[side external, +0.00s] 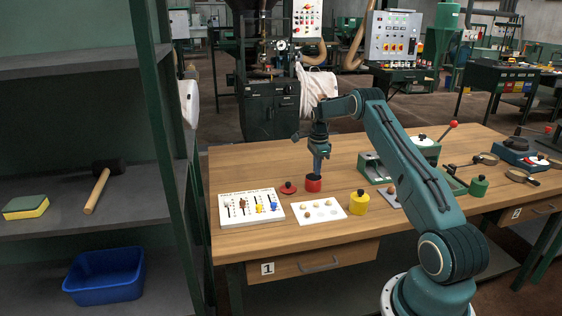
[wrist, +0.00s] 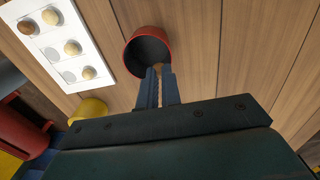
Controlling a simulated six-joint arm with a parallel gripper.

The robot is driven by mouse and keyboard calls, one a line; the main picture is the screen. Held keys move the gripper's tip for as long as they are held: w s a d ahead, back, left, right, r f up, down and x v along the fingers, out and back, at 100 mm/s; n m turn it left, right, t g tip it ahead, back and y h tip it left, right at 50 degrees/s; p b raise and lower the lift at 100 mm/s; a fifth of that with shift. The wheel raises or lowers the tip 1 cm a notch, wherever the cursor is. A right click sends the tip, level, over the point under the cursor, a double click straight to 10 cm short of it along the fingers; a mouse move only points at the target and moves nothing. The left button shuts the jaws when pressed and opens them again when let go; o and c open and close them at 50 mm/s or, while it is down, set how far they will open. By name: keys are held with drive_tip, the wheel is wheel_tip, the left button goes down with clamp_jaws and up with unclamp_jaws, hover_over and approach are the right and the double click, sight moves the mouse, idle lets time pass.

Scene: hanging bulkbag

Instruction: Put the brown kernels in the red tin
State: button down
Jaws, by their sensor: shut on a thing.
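The red tin (side external: 313,185) stands open on the wooden table; its dark inside shows in the wrist view (wrist: 149,52). My gripper (side external: 317,172) points down over the tin's mouth. In the wrist view its fingertips (wrist: 158,72) overlap the tin's near rim, shut on a small brown kernel (wrist: 158,67) that is mostly hidden between them. A white card (side external: 330,205) in front of the tin bears several kernels. In the wrist view, one brown kernel (wrist: 27,26) lies at the card's corner, and the other kernels (wrist: 51,17) there look pale.
A red lid (side external: 288,188) lies left of the tin. A yellow tin (side external: 358,204) stands right of the card. A white picture board (side external: 250,208) lies at the left of the table. A green tin (side external: 478,187) and machines occupy the right. The table behind the red tin is clear.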

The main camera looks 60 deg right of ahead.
drive_tip(key=c, duration=1.5)
unclamp_jaws()
drive_tip(key=shift+r, duration=0.15)
wheel_tip(320, 180, up, 14)
drive_tip(key=shift+f, duration=0.25)
drive_tip(key=shift+r, duration=0.1)
